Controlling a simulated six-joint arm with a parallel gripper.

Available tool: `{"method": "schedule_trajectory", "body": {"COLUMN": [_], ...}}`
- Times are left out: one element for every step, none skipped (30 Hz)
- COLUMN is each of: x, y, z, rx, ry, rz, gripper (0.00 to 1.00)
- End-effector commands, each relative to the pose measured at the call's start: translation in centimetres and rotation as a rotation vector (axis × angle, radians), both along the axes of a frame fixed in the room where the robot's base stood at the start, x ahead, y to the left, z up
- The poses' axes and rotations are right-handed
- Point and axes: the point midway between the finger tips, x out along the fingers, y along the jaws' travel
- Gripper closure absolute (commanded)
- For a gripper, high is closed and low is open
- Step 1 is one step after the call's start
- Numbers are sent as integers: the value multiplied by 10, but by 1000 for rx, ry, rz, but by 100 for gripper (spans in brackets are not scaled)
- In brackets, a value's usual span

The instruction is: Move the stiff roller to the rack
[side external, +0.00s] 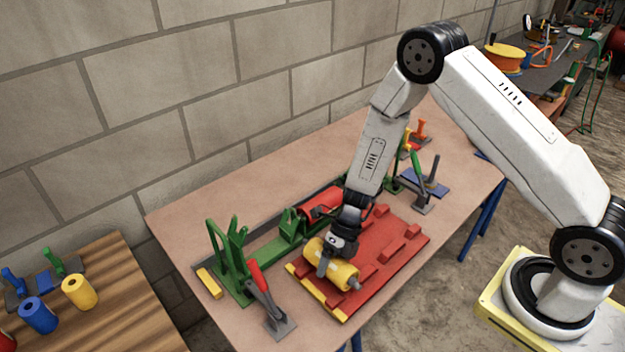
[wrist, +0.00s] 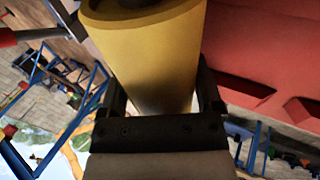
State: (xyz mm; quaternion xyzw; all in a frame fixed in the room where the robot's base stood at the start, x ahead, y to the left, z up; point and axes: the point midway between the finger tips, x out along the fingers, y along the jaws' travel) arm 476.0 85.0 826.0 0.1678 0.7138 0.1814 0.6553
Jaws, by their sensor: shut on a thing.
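A yellow roller (side external: 341,275) with a thin grey shaft end lies on its side at the near left part of a red board (side external: 385,262) with raised red blocks. My gripper (side external: 332,256) is shut on the yellow roller from above. In the wrist view the roller (wrist: 150,55) fills the space between the fingers of my gripper (wrist: 160,92). Whether the roller touches the board is unclear. I cannot tell for certain which thing is the rack.
A green frame (side external: 236,262) with a red cylinder (side external: 318,204) stands behind the board. A red-handled clamp (side external: 268,300) stands at the near left. A blue cylinder (side external: 39,315) and another yellow one (side external: 79,291) stand on a wooden table at left. The brown tabletop's back left is clear.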

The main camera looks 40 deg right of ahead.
Motion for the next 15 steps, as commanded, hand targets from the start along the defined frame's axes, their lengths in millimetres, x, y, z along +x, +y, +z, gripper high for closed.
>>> {"method": "schedule_trajectory", "body": {"x": [0, 0, 0, 0, 0, 0, 0, 0, 0, 0, 1, 1, 1, 1, 1], "y": [0, 0, 0, 0, 0, 0, 0, 0, 0, 0, 0, 0, 0, 0, 0], "z": [-1, -1, -2, -2, -3, -4, -4, -5, -5, -6, -6, -7, -7, -8, -9], "rx": [1, 1, 1, 1, 1, 1, 0, 0, 1, 1, 0, 0, 0, 0, 0], "ry": [-1, -1, -1, -1, 0, 0, 0, 0, -1, -1, -1, -1, -1, -1, -2], "rz": [-1, -1, -1, -1, 0, 0, 0, 0, -1, -1, 0, 0, 0, 0, 0], "gripper": [100, 100, 100, 100, 100, 100, 100, 100, 100, 100, 100, 100, 100, 100, 100]}}
